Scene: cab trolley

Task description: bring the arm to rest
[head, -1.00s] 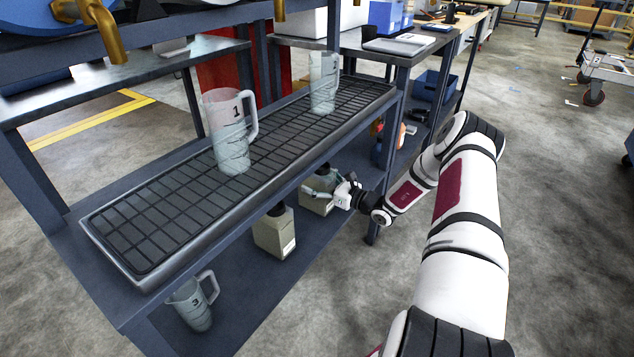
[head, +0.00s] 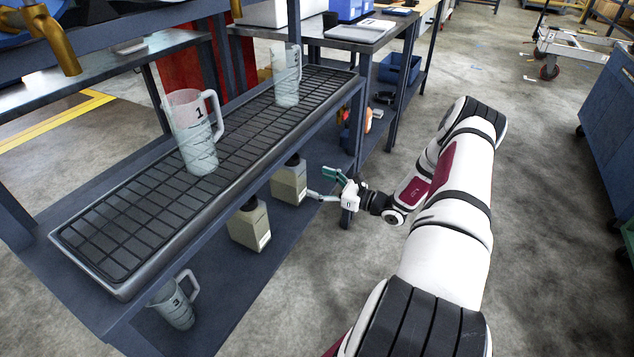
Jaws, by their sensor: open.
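My gripper (head: 322,186) is open and empty in the head view. It points left, to the right of the lower shelf's beige bottles and apart from them. My white arm with dark red panels comes up from the bottom right and bends back toward the shelf. One beige bottle (head: 289,182) stands closest to the fingertips, and another beige bottle (head: 249,226) stands nearer to me on the same lower shelf.
A jug marked 1 (head: 196,140) and another jug (head: 287,80) stand on the black grid tray (head: 110,245). A jug marked 3 (head: 176,306) is on the lower shelf (head: 275,240). A blue cabinet (head: 610,130) stands at right. Open floor lies between.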

